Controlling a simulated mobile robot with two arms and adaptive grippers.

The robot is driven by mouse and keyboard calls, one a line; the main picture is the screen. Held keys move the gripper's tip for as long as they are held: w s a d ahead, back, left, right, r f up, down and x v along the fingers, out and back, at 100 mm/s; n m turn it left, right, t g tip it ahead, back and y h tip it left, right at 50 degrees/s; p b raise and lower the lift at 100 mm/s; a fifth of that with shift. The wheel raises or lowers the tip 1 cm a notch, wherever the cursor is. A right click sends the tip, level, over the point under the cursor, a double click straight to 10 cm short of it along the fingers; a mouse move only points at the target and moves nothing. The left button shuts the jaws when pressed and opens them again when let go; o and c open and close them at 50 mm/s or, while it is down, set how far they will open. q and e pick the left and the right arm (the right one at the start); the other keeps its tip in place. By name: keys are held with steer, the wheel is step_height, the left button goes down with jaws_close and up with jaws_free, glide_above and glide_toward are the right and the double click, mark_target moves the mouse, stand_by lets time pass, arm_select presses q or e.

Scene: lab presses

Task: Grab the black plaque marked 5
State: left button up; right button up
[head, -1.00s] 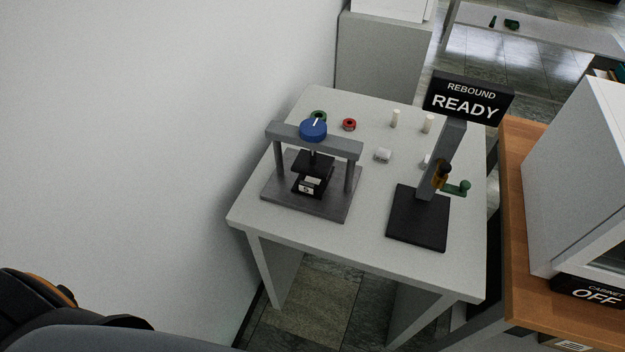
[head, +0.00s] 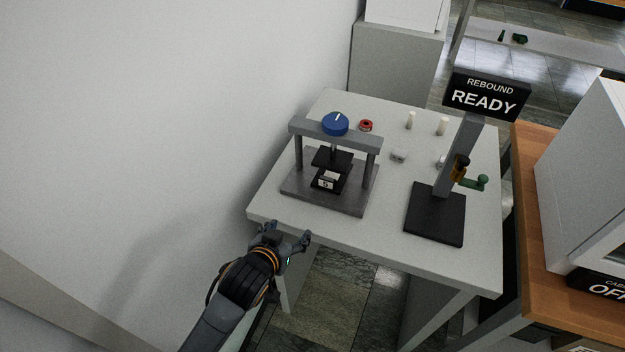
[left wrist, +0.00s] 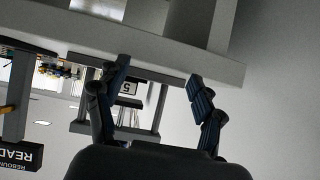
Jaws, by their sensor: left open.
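The black plaque marked 5 (head: 326,181) sits in the grey press (head: 322,202), under the press's dark upper plate. Its white label with the 5 faces the front. In the left wrist view the plaque's label (left wrist: 129,88) shows upside down between my fingers. My left gripper (head: 288,236) is open and empty at the front left edge of the table, in front of and below the press, apart from the plaque. Its two fingers also show in the left wrist view (left wrist: 160,90). My right gripper is not in view.
The press has a blue knob (head: 335,123) on top and two posts beside the plaque. To the right stands a black-based rebound tester (head: 436,212) with a READY sign (head: 486,97). The white table's front edge (head: 385,258) lies close to my left gripper. A wall is at left.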

arm_select(q)
steer(key=t+h, duration=0.1)
steer(key=t, duration=0.1)
glide_toward(326, 179)
steer(key=shift+s+a+r, duration=0.2)
steer(key=shift+s+a, duration=0.6)
steer(key=shift+s, duration=0.2)
steer(key=shift+w+d+m, duration=0.15)
steer(key=shift+w+m, duration=0.15)
steer(key=shift+w, duration=0.05)
steer(key=x, duration=0.7)
steer(key=shift+d+f+p, duration=0.1)
steer(key=shift+d+p, duration=0.05)
steer(key=shift+p, duration=0.15)
steer(key=shift+w+d, duration=0.3)
steer(key=shift+w, duration=0.25)
steer(key=shift+h, duration=0.3)
steer(key=shift+p+x, duration=0.6)
steer(key=shift+x, duration=1.55)
steer(key=shift+s+d+f, duration=0.1)
steer(key=shift+d, duration=0.05)
steer(key=c, duration=1.3)
